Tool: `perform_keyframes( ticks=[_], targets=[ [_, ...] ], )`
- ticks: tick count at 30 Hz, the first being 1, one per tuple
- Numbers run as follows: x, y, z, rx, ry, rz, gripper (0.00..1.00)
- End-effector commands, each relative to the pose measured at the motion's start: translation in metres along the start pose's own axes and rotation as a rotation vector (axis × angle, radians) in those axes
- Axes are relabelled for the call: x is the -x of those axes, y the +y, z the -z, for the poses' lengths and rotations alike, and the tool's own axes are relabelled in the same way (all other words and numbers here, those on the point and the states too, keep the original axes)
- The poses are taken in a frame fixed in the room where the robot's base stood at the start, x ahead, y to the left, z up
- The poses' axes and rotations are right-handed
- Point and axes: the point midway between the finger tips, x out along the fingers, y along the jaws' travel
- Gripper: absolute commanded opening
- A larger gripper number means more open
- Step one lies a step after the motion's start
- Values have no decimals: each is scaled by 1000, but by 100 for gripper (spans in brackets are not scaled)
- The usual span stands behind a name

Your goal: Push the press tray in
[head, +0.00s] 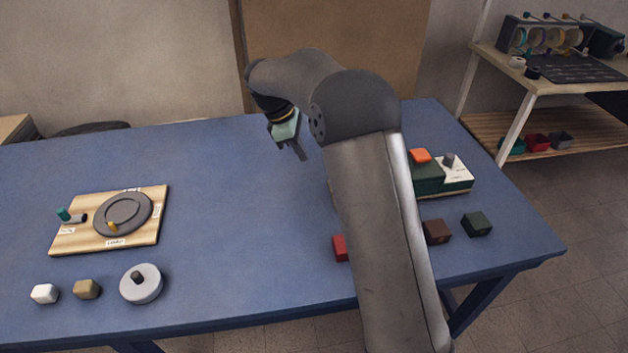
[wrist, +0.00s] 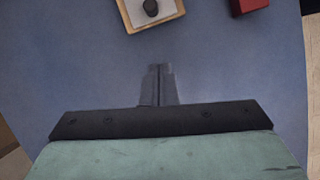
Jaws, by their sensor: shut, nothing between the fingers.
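My gripper (head: 302,156) is shut and empty, pointing down above the blue table, left of the press. In the wrist view its fingers (wrist: 160,84) are together. A pale tray with a dark round knob (wrist: 151,8) lies on a wooden base ahead of the fingertips, apart from them and cut off by the frame's top edge. I take it for the press tray. In the head view my arm hides that part. The dark green press body (head: 427,180) shows right of my arm, with an orange block (head: 420,156) on top and a white part (head: 457,177) beside it.
A red block (head: 340,248) is partly hidden by my arm; brown (head: 437,232) and dark green (head: 477,224) blocks sit nearby. A wooden board (head: 75,239) with a grey disc (head: 124,214) lies left. The table (head: 235,210) between is clear.

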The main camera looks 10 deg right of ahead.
Motion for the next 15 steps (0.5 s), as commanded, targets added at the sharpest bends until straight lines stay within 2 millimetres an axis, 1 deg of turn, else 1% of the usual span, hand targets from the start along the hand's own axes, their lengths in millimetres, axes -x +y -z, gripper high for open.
perform_keyframes(
  ticks=[1,3,5,8,11,15],
  targets=[
    [-5,6,6,21,-5,-1,0],
    [-7,9,8,40,-11,-2,0],
    [-11,10,9,46,-13,-2,0],
    [-22,10,8,46,-15,1,0],
    [-40,9,8,46,-14,2,0],
    [-71,9,7,44,-13,1,0]
  ],
)
